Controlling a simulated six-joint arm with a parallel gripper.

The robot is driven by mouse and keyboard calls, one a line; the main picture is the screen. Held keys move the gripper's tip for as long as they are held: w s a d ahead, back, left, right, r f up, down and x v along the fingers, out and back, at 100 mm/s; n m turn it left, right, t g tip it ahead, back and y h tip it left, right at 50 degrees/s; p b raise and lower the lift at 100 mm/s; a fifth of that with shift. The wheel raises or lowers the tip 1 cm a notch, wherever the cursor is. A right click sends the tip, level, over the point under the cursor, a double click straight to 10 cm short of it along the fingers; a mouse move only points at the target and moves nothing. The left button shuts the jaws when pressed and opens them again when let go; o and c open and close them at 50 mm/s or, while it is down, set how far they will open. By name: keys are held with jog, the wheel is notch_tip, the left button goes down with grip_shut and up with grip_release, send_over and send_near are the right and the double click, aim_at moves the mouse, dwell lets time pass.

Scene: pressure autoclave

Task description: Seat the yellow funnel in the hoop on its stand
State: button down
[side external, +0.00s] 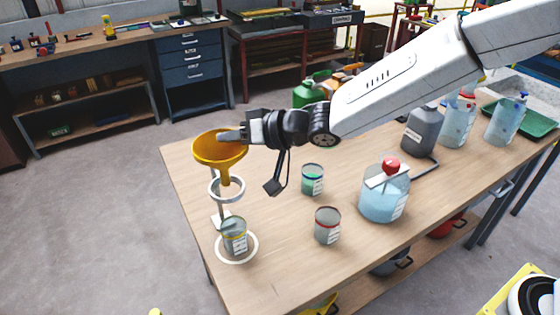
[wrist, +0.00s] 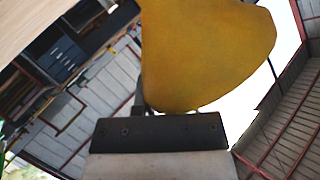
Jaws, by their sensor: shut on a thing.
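The yellow funnel (side external: 219,150) is upright in the side external view, with its wide mouth up and its spout down. My gripper (side external: 232,135) is shut on the funnel's rim at its right side. The funnel also fills the upper middle of the wrist view (wrist: 200,50). The white hoop (side external: 227,188) on its stand (side external: 221,219) is below the funnel. The spout tip reaches close to the hoop's level; whether it is inside the ring I cannot tell. The funnel's cone is above the hoop, apart from it.
A can with a yellow rim (side external: 235,236) stands below the hoop, on a white ring (side external: 222,256). A green-labelled can (side external: 312,180), a red-rimmed can (side external: 327,226) and a red-capped clear vessel (side external: 383,200) stand to the right. The table's left front (side external: 190,180) is clear.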

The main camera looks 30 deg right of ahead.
jog(key=shift+f, duration=2.65)
jog(key=c, duration=0.6)
grip_release()
jog(key=shift+c, duration=0.2)
jog(key=shift+s+d, duration=0.15)
jog(key=v, duration=0.7)
jog(key=shift+s+d, duration=0.15)
jog(key=shift+d, duration=0.1)
